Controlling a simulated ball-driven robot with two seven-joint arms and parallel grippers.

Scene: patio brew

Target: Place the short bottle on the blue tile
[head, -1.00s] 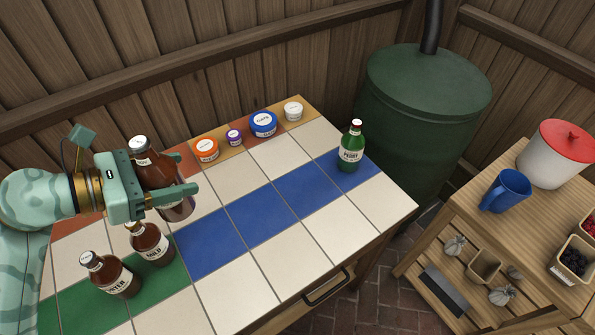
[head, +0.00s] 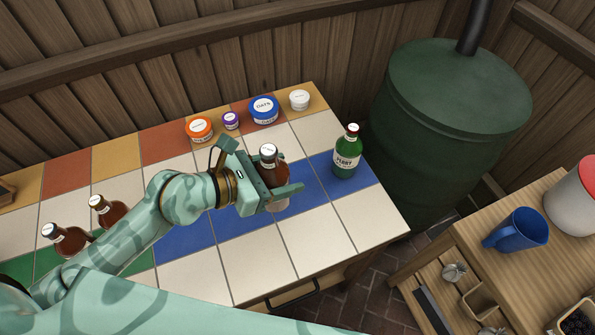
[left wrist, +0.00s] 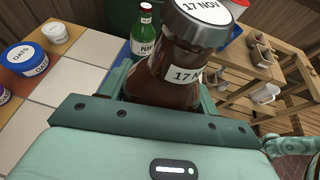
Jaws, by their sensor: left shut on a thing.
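My left gripper (head: 280,194) is shut on a short brown bottle (head: 274,171) with a pale cap and holds it upright over the row of blue tiles (head: 236,230). In the left wrist view the brown bottle (left wrist: 160,83) fills the jaws, and its cap and neck label read "17 NOV". The gripper hides part of the bottle's body, and I cannot tell whether its base touches the table. A green bottle (head: 346,154) labelled Perry stands at the right end of the blue row. My right gripper is not in view.
Two brown bottles (head: 107,211) (head: 65,240) stand at the left near the green tiles. An orange jar (head: 199,129), a purple jar (head: 231,121), a blue Oats jar (head: 264,109) and a white jar (head: 299,100) line the back.

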